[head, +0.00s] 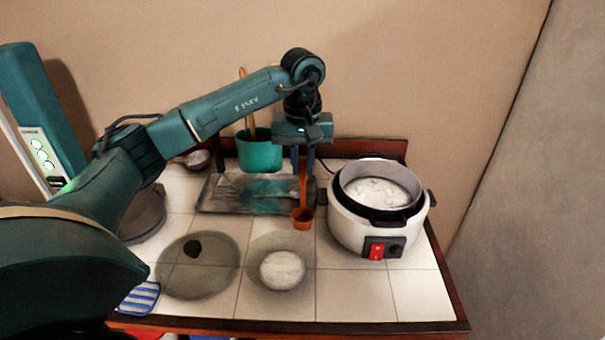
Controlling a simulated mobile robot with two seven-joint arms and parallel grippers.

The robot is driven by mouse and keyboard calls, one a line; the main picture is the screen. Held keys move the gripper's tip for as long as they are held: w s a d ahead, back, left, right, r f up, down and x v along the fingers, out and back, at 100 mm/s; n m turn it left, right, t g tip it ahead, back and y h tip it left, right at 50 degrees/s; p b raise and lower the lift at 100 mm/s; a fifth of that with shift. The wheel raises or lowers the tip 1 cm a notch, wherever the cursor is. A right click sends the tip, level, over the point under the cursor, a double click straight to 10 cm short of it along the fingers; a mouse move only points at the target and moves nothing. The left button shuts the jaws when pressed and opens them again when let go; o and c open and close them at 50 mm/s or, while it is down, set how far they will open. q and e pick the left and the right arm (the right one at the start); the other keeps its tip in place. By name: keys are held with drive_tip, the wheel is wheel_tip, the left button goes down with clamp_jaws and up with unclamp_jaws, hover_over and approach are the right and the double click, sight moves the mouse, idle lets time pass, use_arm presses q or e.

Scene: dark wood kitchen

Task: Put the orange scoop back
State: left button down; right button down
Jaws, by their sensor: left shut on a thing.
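The orange scoop (302,218) hangs upright from my left gripper (303,160), cup downward and handle rising between the fingers. The gripper is shut on the handle and points down. In the picture, the scoop's cup is in front of the right end of a dark tray (225,206). A glass bowl with white contents (282,270) sits in front of the scoop. To the right stands a white cooker (350,235) holding an open pot with white contents (376,192). My right gripper is not in view.
A teal container (259,155) with wooden utensils stands behind the tray, which holds a spatula-like utensil. A glass lid with a dark knob (198,272) lies left of the bowl. A blue striped cloth (139,298) is at the front left. Bare tiles (355,295) are at the front right.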

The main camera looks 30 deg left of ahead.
sight(302, 195)
use_arm(q)
wheel_tip(302, 195, down, 3)
drive_tip(key=shift+r, duration=0.1)
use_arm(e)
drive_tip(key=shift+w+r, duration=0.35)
use_arm(q)
drive_tip(key=c, duration=1.4)
unclamp_jaws()
drive_tip(key=shift+o, duration=0.2)
